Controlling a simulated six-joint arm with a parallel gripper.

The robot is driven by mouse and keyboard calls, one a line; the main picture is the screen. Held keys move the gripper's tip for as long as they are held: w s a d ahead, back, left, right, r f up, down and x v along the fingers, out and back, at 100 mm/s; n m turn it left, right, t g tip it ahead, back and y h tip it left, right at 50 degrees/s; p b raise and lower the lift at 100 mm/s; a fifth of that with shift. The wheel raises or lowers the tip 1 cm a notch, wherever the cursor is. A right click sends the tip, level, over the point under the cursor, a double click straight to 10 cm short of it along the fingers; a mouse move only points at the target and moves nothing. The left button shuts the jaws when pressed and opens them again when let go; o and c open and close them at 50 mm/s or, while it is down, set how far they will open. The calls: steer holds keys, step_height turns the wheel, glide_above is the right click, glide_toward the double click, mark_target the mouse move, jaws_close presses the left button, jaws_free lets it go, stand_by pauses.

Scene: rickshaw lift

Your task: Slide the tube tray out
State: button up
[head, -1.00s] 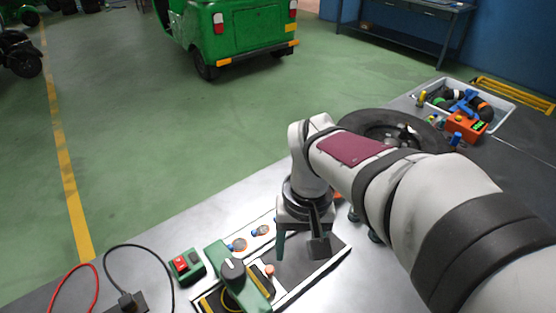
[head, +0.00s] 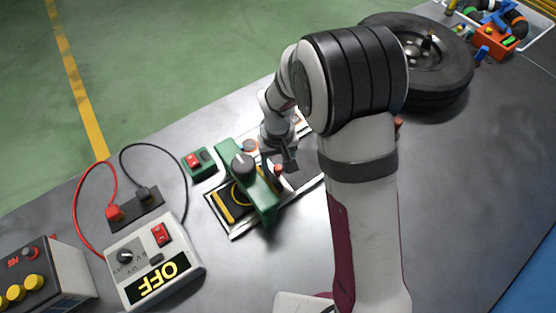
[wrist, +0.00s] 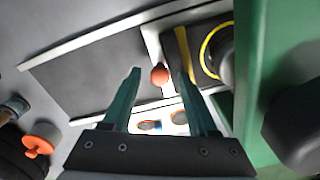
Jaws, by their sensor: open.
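The tube tray (wrist: 206,27) is a dark slab with a pale front edge, partly under a green bridge (head: 250,183) with a black knob. A yellow loop (wrist: 207,52) lies on it. A small orange ball knob (wrist: 159,75) stands at its front edge; it also shows in the head view (head: 277,169). My gripper (wrist: 153,68) is open, with one green finger on either side of the ball knob in the wrist view. I cannot tell whether a finger touches it. In the head view my gripper (head: 283,160) is beside the bridge, partly hiding the tray.
A dark bed between pale rails (wrist: 95,75) extends clear from the tray's front. A green switch box (head: 199,163), a grey OFF box (head: 155,262) and a red-and-black cable socket (head: 135,208) are at left. A wheel (head: 425,60) lies behind my arm.

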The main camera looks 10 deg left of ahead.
jaws_close()
stand_by(0.3)
stand_by(1.2)
